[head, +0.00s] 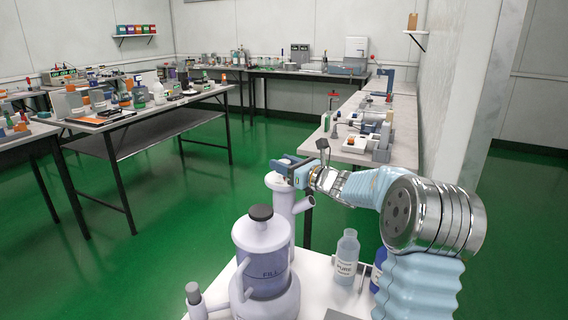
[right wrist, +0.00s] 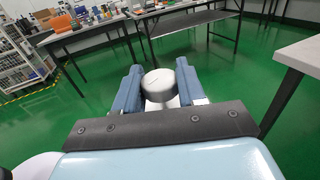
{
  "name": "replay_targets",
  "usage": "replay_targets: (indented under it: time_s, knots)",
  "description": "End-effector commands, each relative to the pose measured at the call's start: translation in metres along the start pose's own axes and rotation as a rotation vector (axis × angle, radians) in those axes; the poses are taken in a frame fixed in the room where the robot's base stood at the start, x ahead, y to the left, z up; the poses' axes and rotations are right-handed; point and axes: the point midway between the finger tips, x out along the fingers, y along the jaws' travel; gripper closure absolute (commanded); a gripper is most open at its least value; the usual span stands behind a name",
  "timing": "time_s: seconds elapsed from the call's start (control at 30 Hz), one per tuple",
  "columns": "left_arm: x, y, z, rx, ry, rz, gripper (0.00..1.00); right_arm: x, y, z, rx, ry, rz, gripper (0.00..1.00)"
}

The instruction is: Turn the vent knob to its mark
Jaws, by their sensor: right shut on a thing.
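My right gripper (head: 293,172) comes in from the right and is shut on the vent knob, a round grey metal cap that shows between the two blue fingers in the right wrist view (right wrist: 159,84). A thin line seems to cross the knob's top. In the head view the fingers cover most of the knob. Below it is the pale column (head: 281,198) of a lavender-white vessel (head: 262,240) with a black cap and a "FILL" line. I cannot make out the mark for the knob. My left gripper is not in view.
A labelled bottle (head: 346,258) and a partly hidden blue one stand on the white table (head: 316,262) near my right arm. A short post with a grey cap (head: 193,292) is at the front left. Benches with instruments (head: 150,118) stand farther back. Open green floor lies between.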

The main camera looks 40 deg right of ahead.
Motion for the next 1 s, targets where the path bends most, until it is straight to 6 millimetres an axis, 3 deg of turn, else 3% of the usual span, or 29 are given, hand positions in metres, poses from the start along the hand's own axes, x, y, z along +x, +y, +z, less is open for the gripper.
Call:
replay_targets:
  time_s: [0.7, 1.0]
  knots:
    - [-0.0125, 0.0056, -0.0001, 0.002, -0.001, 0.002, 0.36, 0.0003, -0.0021, -0.0016, -0.003, 0.001, 0.671, 0.91]
    - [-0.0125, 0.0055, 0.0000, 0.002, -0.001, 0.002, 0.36, 0.0002, -0.0013, -0.0008, -0.002, -0.001, 0.827, 0.91]
